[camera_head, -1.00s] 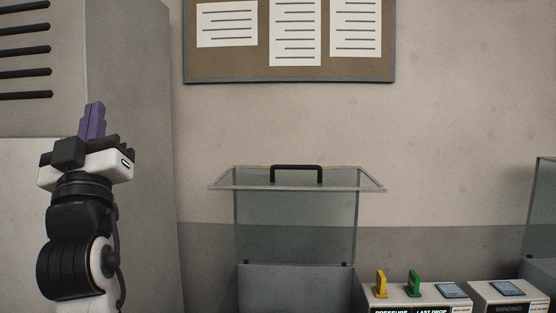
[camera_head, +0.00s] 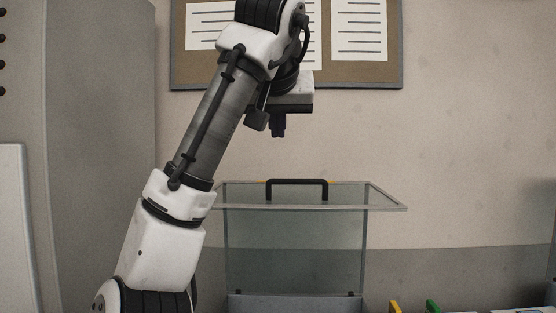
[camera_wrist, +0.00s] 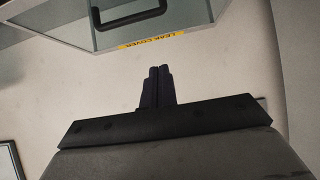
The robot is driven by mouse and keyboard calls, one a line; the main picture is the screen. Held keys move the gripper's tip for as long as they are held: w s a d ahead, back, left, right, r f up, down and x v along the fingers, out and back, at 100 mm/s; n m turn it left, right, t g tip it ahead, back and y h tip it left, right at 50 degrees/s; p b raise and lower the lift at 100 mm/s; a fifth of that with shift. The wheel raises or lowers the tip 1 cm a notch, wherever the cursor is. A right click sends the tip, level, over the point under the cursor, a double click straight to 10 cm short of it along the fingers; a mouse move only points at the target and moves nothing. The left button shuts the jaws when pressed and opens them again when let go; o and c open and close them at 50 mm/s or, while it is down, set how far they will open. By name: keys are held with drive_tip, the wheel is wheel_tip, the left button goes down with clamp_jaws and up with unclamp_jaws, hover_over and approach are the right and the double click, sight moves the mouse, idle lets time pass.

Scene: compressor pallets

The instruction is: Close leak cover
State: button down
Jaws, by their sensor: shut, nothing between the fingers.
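The leak cover is a clear, grey-framed panel (camera_head: 295,245) standing raised above a grey box (camera_head: 290,303), with a black handle (camera_head: 297,182) on its frame at the top. In the wrist view the cover (camera_wrist: 190,20) is at the top, with its black handle (camera_wrist: 130,20) and a yellow "LEAK COVER" label (camera_wrist: 151,41). My gripper (camera_head: 278,132) points down, above the handle and a little left of it in the head view, apart from the cover. Its dark fingers (camera_wrist: 157,75) are together and empty in the wrist view.
A yellow lever (camera_head: 395,307) and a green lever (camera_head: 432,306) stand at the lower right. A tall grey cabinet (camera_head: 100,150) is at the left. A pinboard (camera_head: 315,85) with papers hangs on the wall behind. The space right of my gripper looks clear.

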drive_tip(key=p, duration=0.3)
hover_over(279, 198)
drive_tip(key=w, duration=0.1)
wheel_tip(279, 198, down, 5)
drive_tip(key=shift+r, duration=0.1)
drive_tip(key=shift+s+f+p, duration=0.25)
drive_tip(key=shift+s+f, duration=0.1)
drive_tip(key=shift+f, duration=0.2)
drive_tip(key=shift+s+f+p, duration=0.2)
drive_tip(key=shift+s+f, duration=0.1)
drive_tip(key=shift+f, duration=0.25)
drive_tip(key=shift+s+f, duration=0.5)
drive_tip(key=shift+s, duration=0.15)
drive_tip(key=shift+f, duration=0.1)
